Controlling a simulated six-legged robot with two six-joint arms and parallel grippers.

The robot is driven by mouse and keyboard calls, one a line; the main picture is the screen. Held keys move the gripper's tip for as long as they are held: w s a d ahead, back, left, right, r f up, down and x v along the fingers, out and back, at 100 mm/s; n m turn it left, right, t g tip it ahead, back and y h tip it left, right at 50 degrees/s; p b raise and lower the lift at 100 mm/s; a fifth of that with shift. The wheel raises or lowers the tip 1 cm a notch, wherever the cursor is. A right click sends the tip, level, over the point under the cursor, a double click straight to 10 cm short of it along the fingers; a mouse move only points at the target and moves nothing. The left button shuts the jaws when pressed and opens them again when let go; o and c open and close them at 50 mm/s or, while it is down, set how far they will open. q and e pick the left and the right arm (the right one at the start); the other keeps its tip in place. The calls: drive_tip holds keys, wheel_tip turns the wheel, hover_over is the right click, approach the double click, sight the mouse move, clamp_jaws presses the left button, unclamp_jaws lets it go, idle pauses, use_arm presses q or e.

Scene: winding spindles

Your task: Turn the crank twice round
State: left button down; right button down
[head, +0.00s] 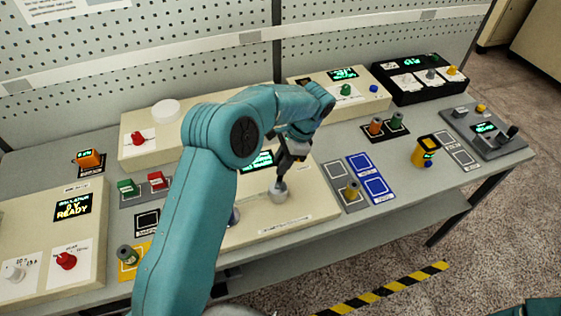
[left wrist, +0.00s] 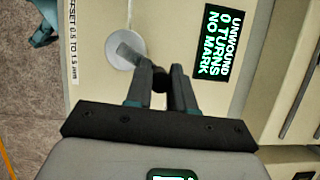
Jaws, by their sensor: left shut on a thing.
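The crank (head: 278,197) sits on top of a cream machine box (head: 306,205) in the middle of the bench. In the left wrist view its pale round hub (left wrist: 123,48) shows, with an arm reaching toward a dark knob (left wrist: 158,73). My left gripper (head: 281,183) points down over the crank. In the left wrist view its fingers (left wrist: 162,78) are shut on the dark knob. The box's screen (left wrist: 216,43) reads "UNWOUND 0 TURNS NO MARK". My right gripper is not in view.
Left of my arm are a cream box with a ready screen (head: 72,207) and red and green blocks. To the right are blue-marked pads (head: 371,178), a yellow device (head: 424,152) and a black panel (head: 418,80). A pegboard wall (head: 200,45) closes the back.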

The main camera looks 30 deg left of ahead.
use_arm(q)
drive_tip(key=shift+s+f, duration=0.1)
idle(0.3)
drive_tip(key=c, duration=1)
unclamp_jaws()
drive_tip(key=shift+o, duration=0.2)
drive_tip(key=shift+w+d+r, duration=0.1)
drive_tip(key=shift+w+r, duration=0.15)
drive_tip(key=shift+r, duration=0.2)
drive_tip(key=p+v, duration=0.3)
drive_tip(key=v, duration=1.2)
drive_tip(key=shift+r, duration=0.2)
drive_tip(key=shift+d, duration=0.15)
